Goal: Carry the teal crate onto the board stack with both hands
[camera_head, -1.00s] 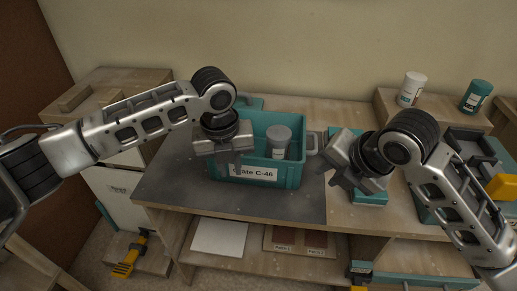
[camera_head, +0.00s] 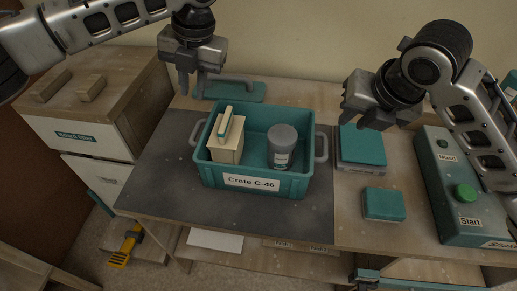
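The teal crate (camera_head: 257,181), labelled "Crate C-46", stands upright on a dark grey mat. It has grey handles at its left (camera_head: 197,133) and right (camera_head: 321,147) ends. My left gripper (camera_head: 193,84) is open and empty, above and behind the crate's left end. My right gripper (camera_head: 360,115) looks open and empty, right of the crate, apart from its handle.
Two wooden blocks (camera_head: 91,88) lie on top of the left stack. To the right are teal boxes (camera_head: 384,203) and a teal control box (camera_head: 462,222) with a green Start button. The mat (camera_head: 160,170) is bare around the crate.

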